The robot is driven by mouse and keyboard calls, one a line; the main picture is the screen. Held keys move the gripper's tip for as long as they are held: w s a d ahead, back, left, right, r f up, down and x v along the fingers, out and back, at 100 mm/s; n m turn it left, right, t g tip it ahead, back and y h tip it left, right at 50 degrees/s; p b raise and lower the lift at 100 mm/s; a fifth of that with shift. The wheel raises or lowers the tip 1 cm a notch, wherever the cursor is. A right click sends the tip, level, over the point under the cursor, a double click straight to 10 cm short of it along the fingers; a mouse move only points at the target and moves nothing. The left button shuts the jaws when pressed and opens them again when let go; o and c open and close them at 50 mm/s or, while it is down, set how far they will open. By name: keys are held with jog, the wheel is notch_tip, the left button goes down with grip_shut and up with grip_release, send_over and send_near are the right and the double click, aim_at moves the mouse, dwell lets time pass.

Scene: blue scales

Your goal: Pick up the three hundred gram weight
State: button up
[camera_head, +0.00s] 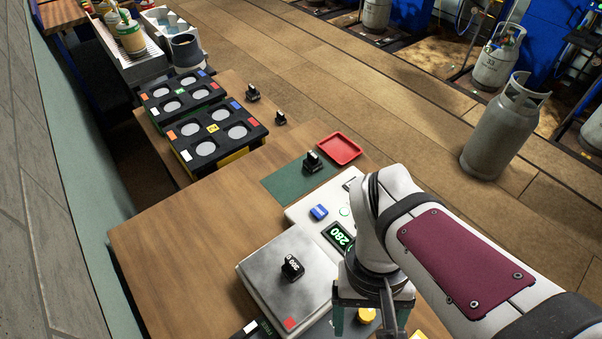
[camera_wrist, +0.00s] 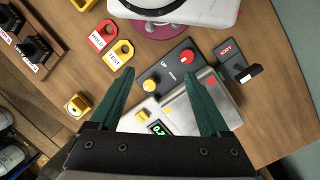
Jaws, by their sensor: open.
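A small black weight (camera_head: 292,267) with white marking, which looks like 300, stands on the metal pan (camera_head: 262,290) of the scale in the head view. The scale's green display (camera_head: 340,236) appears to read 280. My gripper (camera_head: 368,322) is to the right of the weight, apart from it, partly cut off by the lower edge. In the wrist view my gripper (camera_wrist: 159,75) has its two green fingers spread wide with nothing held between them. A metal plate (camera_wrist: 205,103) and a lit display (camera_wrist: 158,128) show below and between the fingers. I cannot make out the weight there.
Other black weights stand on a green mat (camera_head: 285,187) and by a dark tray (camera_head: 222,133) with round recesses. A red dish (camera_head: 340,148) lies beyond the scale. In the wrist view, a panel with yellow and red knobs (camera_wrist: 170,72) lies ahead. Table left of the scale is clear.

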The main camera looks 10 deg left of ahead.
jog(key=w+a+f+n+t+h, duration=0.25)
jog(key=w+a+n+h, duration=0.35)
jog(key=n, duration=0.6)
jog(key=n+t+h, duration=0.3)
jog(key=n+t, duration=0.7)
jog(key=n, duration=0.5)
send_near(289, 265)
jog(key=x, duration=0.3)
jog(key=shift+w+d+f, duration=0.2)
jog(key=shift+w, duration=0.05)
jog(key=shift+w+d+f, duration=0.15)
jog(key=shift+w+f, duration=0.05)
jog(key=shift+w, duration=0.05)
jog(key=x, duration=0.6)
jog(key=shift+w+d, duration=0.2)
jog(key=shift+d, duration=0.1)
grip_shut()
